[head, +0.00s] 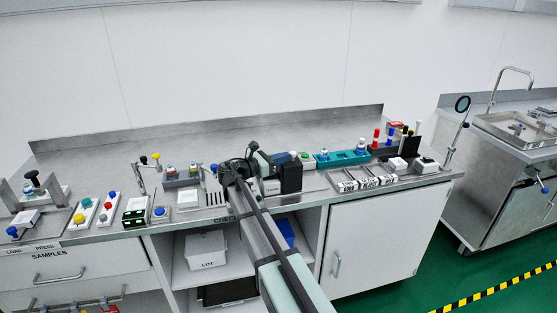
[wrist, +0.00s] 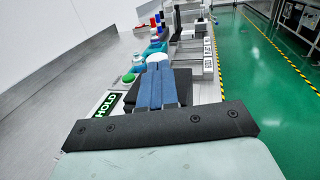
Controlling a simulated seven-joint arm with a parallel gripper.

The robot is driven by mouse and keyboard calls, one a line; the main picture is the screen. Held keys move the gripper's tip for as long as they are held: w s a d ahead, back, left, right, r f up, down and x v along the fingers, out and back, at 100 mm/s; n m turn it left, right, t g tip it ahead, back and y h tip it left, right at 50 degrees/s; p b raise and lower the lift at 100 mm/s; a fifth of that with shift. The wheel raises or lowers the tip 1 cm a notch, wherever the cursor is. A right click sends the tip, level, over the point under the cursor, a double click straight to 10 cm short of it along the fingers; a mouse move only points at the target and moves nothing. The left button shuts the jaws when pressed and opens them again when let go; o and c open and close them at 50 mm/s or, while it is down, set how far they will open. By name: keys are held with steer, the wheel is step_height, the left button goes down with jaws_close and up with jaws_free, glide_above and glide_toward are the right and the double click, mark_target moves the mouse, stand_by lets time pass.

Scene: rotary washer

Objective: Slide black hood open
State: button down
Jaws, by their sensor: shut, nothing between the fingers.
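The black hood (head: 291,179) appears as a dark box on the bench, right of the middle in the head view. In the wrist view a black surface (wrist: 182,88), likely the same hood, shows around and below my fingers. My gripper (head: 274,158) is at the hood's upper left side in the head view. Its blue fingers (wrist: 160,77) are together with nothing between them in the wrist view. They overlap the black surface there, and I cannot tell whether they touch it. My arm and gripper hide part of the hood's left side.
A green button (head: 305,155) and a teal block (head: 342,158) stand to the right and behind. A tray with labelled bars (head: 368,183) is farther right. The bench's back strip (head: 200,133) is clear.

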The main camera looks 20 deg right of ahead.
mark_target(293, 156)
steer(key=shift+d, duration=1.85)
steer(key=shift+a, duration=0.1)
